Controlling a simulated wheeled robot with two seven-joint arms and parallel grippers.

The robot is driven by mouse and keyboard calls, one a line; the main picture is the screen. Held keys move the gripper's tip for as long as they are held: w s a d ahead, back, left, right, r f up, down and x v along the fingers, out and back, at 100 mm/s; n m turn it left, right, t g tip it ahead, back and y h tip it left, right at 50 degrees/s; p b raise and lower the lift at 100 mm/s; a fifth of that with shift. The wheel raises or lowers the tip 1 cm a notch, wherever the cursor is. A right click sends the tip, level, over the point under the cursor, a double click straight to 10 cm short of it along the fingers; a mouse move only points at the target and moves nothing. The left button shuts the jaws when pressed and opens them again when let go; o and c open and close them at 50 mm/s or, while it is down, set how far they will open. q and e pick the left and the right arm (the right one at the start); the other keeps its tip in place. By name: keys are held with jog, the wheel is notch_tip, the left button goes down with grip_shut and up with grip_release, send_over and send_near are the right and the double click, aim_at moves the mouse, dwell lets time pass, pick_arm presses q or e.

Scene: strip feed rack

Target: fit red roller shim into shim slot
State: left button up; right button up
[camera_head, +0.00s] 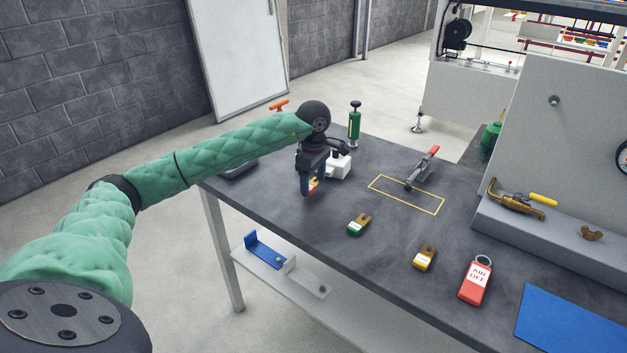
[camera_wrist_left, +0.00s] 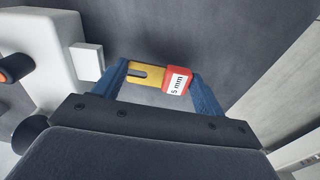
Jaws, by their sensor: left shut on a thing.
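The red roller shim (camera_wrist_left: 176,79) has a red grip end marked "5 mm" and a forked brass-yellow end. In the left wrist view it lies between the blue fingers of my left gripper (camera_wrist_left: 163,80), with the fork to the left. In the head view my left gripper (camera_head: 313,187) points down over the near left part of the bench, shut on the shim, which shows only as a small red and yellow patch (camera_head: 314,184). The white block beside it is partly hidden by the gripper. I cannot make out the shim slot. My right gripper is not in view.
On the dark bench (camera_head: 290,235) lie a green shim (camera_head: 357,224), a yellow shim (camera_head: 424,258), a red "AIR OFF" tag (camera_head: 475,281) and a toggle clamp (camera_head: 420,170) by a yellow outline.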

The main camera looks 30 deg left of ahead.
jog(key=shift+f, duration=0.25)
pick_arm(q)
jog(key=shift+w+b, duration=0.7)
jog(key=shift+w, duration=1.2)
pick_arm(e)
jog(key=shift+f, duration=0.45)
pick_arm(q)
jog(key=o, duration=1)
jog(key=shift+o, duration=0.2)
jog(key=shift+r, duration=0.15)
notch_tip(320, 180, up, 6)
jog(key=shift+f+b, duration=0.1)
jog(key=shift+b, duration=0.5)
jog(key=shift+r, duration=0.85)
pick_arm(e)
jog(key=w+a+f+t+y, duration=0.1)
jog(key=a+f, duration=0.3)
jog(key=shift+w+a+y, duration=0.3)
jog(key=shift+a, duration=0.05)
pick_arm(q)
jog(key=shift+a, duration=0.1)
